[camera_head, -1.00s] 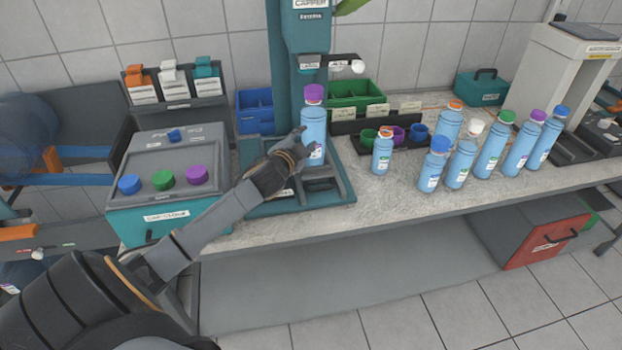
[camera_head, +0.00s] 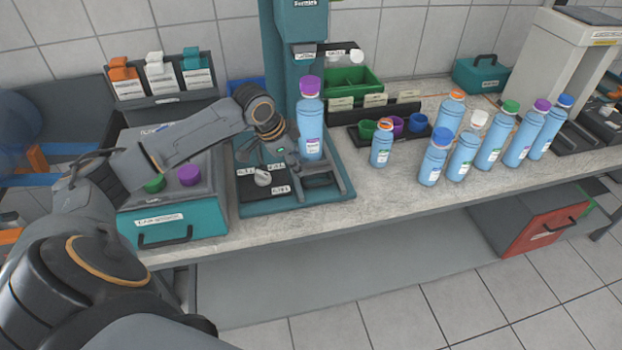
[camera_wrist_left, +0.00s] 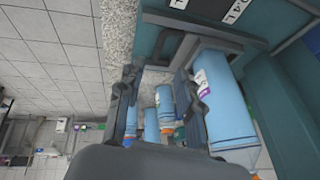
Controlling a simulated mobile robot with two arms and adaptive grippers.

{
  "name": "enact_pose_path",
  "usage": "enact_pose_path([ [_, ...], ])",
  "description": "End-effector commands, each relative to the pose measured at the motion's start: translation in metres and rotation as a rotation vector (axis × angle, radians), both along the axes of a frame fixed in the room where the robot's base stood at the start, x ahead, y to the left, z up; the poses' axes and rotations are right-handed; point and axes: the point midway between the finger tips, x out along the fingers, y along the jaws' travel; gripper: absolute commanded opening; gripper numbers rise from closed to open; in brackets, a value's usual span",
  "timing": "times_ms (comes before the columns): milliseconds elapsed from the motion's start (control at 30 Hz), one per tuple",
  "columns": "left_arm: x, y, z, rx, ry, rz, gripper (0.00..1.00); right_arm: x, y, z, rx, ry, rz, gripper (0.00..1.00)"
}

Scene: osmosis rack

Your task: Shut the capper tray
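The capper (camera_head: 303,25) is a tall teal machine with a teal base on the bench. Its dark grey tray (camera_head: 322,183) lies low in the base, with a frame at the front. A blue bottle with a purple cap (camera_head: 310,130) stands upright over the tray, under the capping head. My left gripper (camera_head: 282,150) is just left of this bottle, low over the base, partly hidden by its own wrist. In the left wrist view its two fingers (camera_wrist_left: 158,88) are spread with nothing held; a dark handle-like frame (camera_wrist_left: 175,48) lies beyond them. My right gripper is out of view.
A knob (camera_head: 263,178) sits on the left of the capper base. A teal box with caps (camera_head: 170,220) stands left under my arm. Several blue bottles (camera_head: 490,140) and a small orange-capped bottle (camera_head: 381,146) stand right. The bench front (camera_head: 350,205) is clear.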

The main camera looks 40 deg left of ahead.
Motion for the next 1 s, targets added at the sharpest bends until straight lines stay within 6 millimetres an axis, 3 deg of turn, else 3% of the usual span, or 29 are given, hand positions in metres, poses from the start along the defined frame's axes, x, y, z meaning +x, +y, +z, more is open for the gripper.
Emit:
enact_pose_path([
  [300,0.028,-0.009,-0.061,-0.003,0.0,0.002,0.36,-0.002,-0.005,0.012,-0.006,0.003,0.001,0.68],
  [500,0.041,-0.011,-0.09,-0.002,-0.001,0.004,0.36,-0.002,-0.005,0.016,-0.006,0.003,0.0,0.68],
  [700,0.047,-0.013,-0.103,0.0,-0.002,0.001,0.36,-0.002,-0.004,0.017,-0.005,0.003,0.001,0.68],
  [967,0.047,-0.013,-0.104,0.001,-0.003,0.002,0.36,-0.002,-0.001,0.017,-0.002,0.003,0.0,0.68],
  [1000,0.047,-0.013,-0.104,0.0,-0.002,0.001,0.32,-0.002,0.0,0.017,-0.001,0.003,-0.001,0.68],
])
